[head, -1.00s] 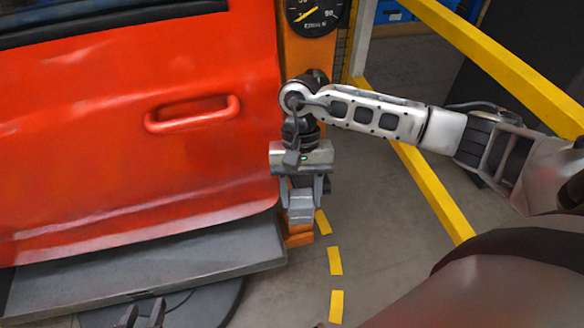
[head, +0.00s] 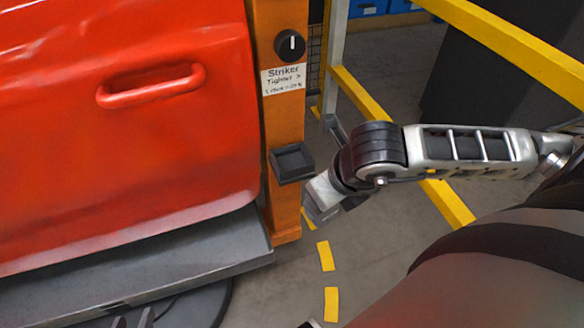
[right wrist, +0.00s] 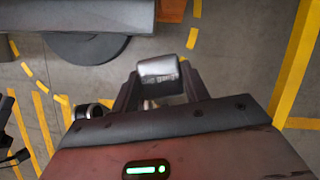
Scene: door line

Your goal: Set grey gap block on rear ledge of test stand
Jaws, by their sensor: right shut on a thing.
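The grey gap block (right wrist: 158,70) is held between the fingertips of my right gripper (right wrist: 160,86) in the right wrist view, above the floor. The orange post (head: 284,110) of the stand carries a small, empty, dark ledge (head: 292,162), just left of my right wrist. I cannot tell whether it is the rear ledge.
A red door (head: 120,130) with a handle stands left of the post, above a grey platform (head: 130,270). A black knob (head: 289,45) and a Striker label (head: 283,79) are above the ledge. Yellow rails (head: 500,40) run on the right. Yellow dashes (head: 326,256) mark the floor.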

